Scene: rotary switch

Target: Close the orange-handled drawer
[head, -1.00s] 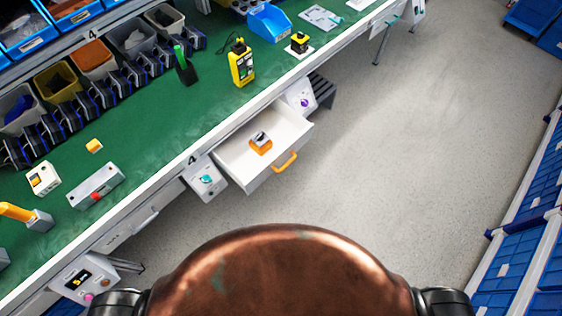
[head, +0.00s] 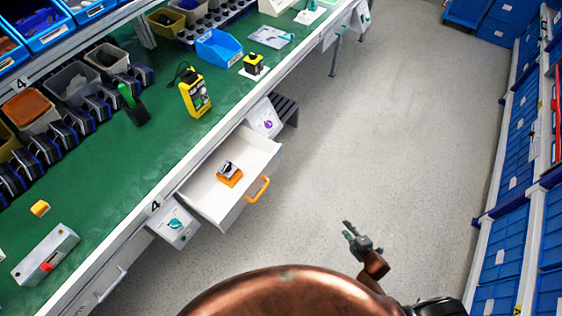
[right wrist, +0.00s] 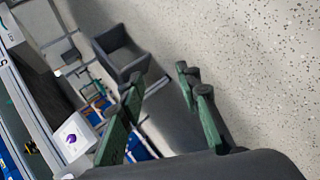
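The drawer (head: 213,213) with the orange handle (head: 258,189) is pulled out from under the green-topped workbench (head: 150,160) in the head view. A small orange and grey-white object (head: 229,174) sits inside it. My right gripper (head: 350,232) is in front of the drawer, to the right of and below the handle, apart from it over the floor. In the right wrist view its green fingers (right wrist: 165,105) are spread with nothing between them. The drawer cannot be made out in that view. My left gripper is not in view.
Panels with a teal knob (head: 174,223) and a purple knob (head: 267,123) flank the drawer; the purple one also shows in the right wrist view (right wrist: 72,138). Blue bins (head: 510,210) line the right side. The grey floor (head: 390,130) between is clear.

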